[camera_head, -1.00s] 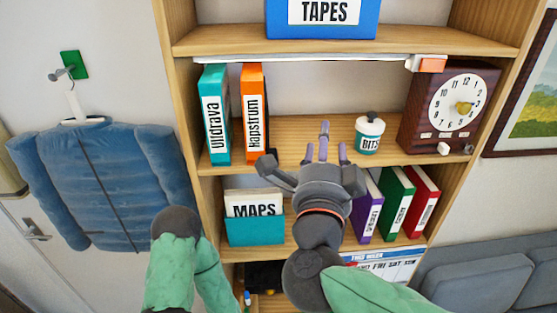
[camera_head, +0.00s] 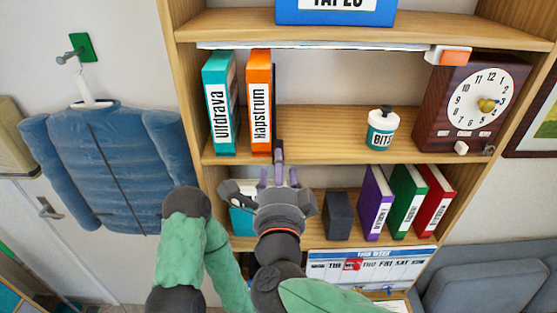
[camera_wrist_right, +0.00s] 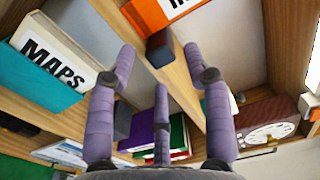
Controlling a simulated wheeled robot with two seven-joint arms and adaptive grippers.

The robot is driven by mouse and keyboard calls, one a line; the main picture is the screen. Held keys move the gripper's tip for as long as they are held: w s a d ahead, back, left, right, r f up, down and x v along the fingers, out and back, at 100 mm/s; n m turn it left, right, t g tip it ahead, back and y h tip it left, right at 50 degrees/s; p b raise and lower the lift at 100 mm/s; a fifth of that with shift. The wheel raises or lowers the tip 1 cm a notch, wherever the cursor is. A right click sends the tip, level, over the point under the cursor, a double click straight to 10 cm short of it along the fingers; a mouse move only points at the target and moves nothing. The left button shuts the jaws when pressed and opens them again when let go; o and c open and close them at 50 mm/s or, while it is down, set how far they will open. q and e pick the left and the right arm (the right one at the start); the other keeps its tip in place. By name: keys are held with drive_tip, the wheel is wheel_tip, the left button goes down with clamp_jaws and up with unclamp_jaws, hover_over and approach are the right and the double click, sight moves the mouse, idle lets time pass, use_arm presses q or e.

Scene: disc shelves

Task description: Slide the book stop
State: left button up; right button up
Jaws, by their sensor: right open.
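A thin black upright stop (camera_head: 274,95) stands against the right side of the orange Hapstrum book (camera_head: 259,100) on the middle shelf. A dark block (camera_wrist_right: 160,48) shows beside the orange book (camera_wrist_right: 160,12) in the right wrist view. Another dark grey block (camera_head: 338,216) stands left of the purple book (camera_head: 374,205) on the lower shelf. My right gripper (camera_head: 278,170) is open, its purple fingers spread, just below and in front of the orange book; it also shows in the wrist view (camera_wrist_right: 159,62). I see no contact. My left gripper is not in view.
A teal Uldrava book (camera_head: 220,105) stands left of the orange one. The middle shelf is clear up to the BITS jar (camera_head: 382,128) and clock (camera_head: 470,105). A teal MAPS holder (camera_wrist_right: 45,70) is left of my gripper on the lower shelf. Green (camera_head: 407,202) and red (camera_head: 434,203) books stand right.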

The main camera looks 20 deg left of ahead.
drive_tip(key=x, duration=0.3)
drive_tip(key=shift+s, duration=0.1)
clamp_jaws()
drive_tip(key=w+d+b, duration=0.1)
drive_tip(key=d, duration=0.2)
drive_tip(key=w+d+b, duration=0.1)
drive_tip(key=d, duration=0.3)
drive_tip(key=w+d+b, duration=0.1)
drive_tip(key=d, duration=0.3)
drive_tip(key=shift+w+b, duration=0.1)
drive_tip(key=shift+b, duration=0.25)
drive_tip(key=shift+a, duration=0.15)
unclamp_jaws()
